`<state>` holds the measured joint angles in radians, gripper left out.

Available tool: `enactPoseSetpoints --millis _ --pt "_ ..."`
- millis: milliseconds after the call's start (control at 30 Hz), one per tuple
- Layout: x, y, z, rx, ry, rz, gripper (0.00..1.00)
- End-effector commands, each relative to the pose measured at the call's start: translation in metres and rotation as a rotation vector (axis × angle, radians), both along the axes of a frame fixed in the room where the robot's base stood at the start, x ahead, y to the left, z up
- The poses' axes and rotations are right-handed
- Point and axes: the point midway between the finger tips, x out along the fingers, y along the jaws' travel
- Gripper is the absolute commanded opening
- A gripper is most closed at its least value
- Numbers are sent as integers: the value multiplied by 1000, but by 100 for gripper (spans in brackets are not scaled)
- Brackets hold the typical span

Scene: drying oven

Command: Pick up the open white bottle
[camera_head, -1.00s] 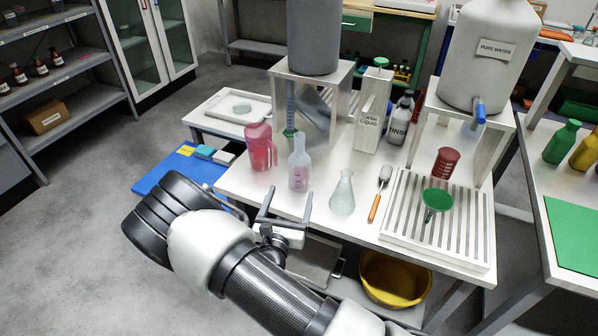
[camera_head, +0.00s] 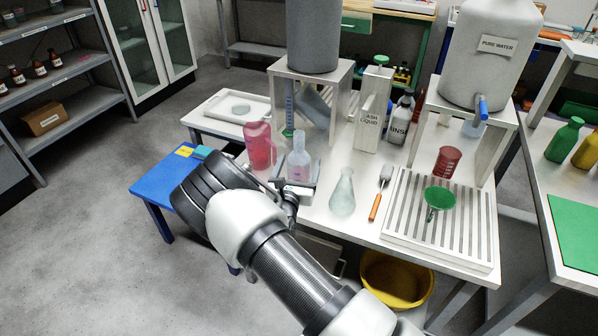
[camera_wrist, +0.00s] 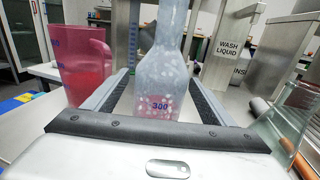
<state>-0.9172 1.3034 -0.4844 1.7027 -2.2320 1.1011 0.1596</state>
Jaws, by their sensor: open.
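The open white bottle (camera_head: 299,158) is translucent, with a narrow open neck and pinkish marks low on its body. It stands upright on the white table (camera_head: 330,236). My gripper (camera_head: 298,172) is open, with one finger on each side of the bottle's lower body. In the wrist view the bottle (camera_wrist: 163,75) stands between the two fingers (camera_wrist: 165,90), with a mark reading 300 on it. Gaps seem to show between the bottle and the fingers. The bottle's base is hidden behind my gripper.
A red jug (camera_head: 259,146) stands close on the left of the bottle. A clear conical flask (camera_head: 342,193) stands on the right, with an orange-handled tool (camera_head: 378,198) beyond it. A wash liquid container (camera_head: 372,112) and a grey stand (camera_head: 342,90) are behind.

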Motion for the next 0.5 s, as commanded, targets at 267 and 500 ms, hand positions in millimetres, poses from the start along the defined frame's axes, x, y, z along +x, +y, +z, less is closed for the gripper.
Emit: enactPoseSetpoints --millis 267,500 --pt "0 0 0 0 0 0 65" --pt "0 0 0 0 0 0 25"
